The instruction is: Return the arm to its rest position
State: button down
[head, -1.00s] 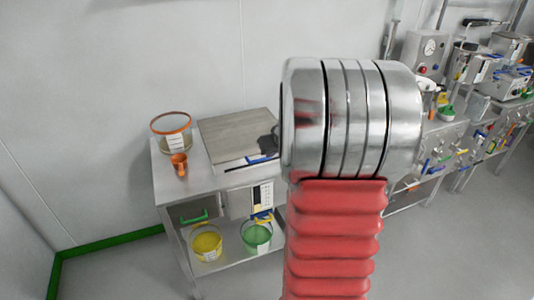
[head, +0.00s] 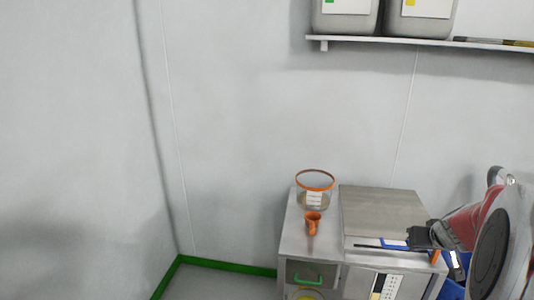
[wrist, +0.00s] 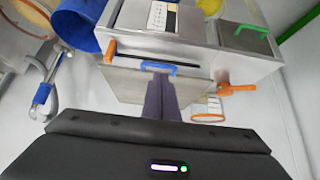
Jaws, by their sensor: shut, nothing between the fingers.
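My gripper (head: 414,237) is at the right of the head view, a dark shape over the right front of the flat-topped steel unit (head: 383,206). My red and grey arm reaches it from the right edge. In the wrist view my two dark fingers (wrist: 161,97) lie together with nothing between them. They point at the edge of the unit, near a blue handle-like piece (wrist: 158,68). Whether they touch anything is unclear.
A wall shelf (head: 420,43) holds grey containers. The wall area at left is clear.

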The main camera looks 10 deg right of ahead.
jog(key=s+a+f+m+g+y, duration=0.1)
jog(key=s+a, duration=0.2)
jog(key=a, duration=0.3)
jog(key=s+a+f+m+g+y, duration=0.1)
jog(key=s+a+y, duration=0.15)
jog(key=a, duration=0.35)
jog(key=s+a+r+n, duration=0.2)
jog(key=s+a+r, duration=0.1)
jog(key=a, duration=0.5)
jog(key=s+a+r+n, duration=0.2)
jog(key=s+a+r, duration=0.1)
jog(key=a, duration=0.6)
jog(key=s+a+r+n, duration=0.2)
jog(key=s+a, duration=0.3)
jog(key=a, duration=0.3)
jog(key=shift+s+a+r+h, duration=0.25)
jog(key=shift+r+h, duration=0.1)
jog(key=shift+r, duration=0.35)
